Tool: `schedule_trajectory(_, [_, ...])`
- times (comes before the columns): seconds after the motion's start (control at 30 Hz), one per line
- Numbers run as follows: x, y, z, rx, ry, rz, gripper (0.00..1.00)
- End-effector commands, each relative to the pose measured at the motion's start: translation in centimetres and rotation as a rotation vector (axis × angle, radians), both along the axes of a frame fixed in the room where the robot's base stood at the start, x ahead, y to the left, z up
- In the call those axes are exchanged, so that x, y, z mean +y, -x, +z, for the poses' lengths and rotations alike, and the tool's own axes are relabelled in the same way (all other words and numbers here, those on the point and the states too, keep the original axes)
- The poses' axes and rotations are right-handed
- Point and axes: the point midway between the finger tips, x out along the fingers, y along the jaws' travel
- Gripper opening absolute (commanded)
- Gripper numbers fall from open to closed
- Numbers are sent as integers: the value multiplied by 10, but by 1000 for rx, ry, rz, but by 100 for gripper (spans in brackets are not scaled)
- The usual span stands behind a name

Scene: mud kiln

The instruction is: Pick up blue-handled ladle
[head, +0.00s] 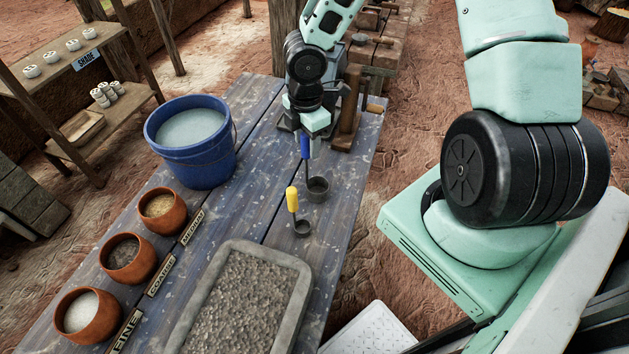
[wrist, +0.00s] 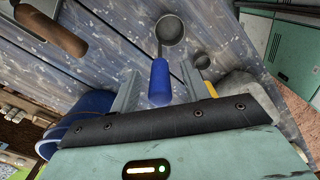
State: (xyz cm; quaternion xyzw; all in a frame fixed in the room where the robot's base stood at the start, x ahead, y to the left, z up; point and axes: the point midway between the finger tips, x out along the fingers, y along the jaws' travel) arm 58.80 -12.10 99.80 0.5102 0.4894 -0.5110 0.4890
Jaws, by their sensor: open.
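The blue-handled ladle (head: 305,146) is on the blue plank table (head: 255,100), its dark round cup (head: 317,188) toward the table's front in the head view. My gripper (head: 304,152) is over the handle end, pointing down. In the wrist view the blue handle (wrist: 160,84) shows between my two open fingers (wrist: 160,68), with a gap on each side. The cup (wrist: 170,30) lies beyond the fingertips. I cannot tell exactly how high the fingers are relative to the handle.
A yellow-handled ladle (head: 292,200) is close by. A blue bucket (head: 190,160) stands at the left, with several clay bowls (head: 162,222) along that edge. A gravel tray (head: 304,285) lies in front. A wooden fixture (head: 348,125) stands close behind on the right.

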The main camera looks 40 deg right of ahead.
Motion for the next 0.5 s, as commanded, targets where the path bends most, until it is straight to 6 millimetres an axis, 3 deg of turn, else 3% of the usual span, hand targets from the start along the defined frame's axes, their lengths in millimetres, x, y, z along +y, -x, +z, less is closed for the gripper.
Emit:
schedule_trajectory(0.07, [0, 0, 0, 0, 0, 0, 46])
schedule_trajectory(0.23, [0, 0, 0, 0, 0, 0, 2])
schedule_trajectory(0.5, [0, 0, 1, -1, 0, 1, 0])
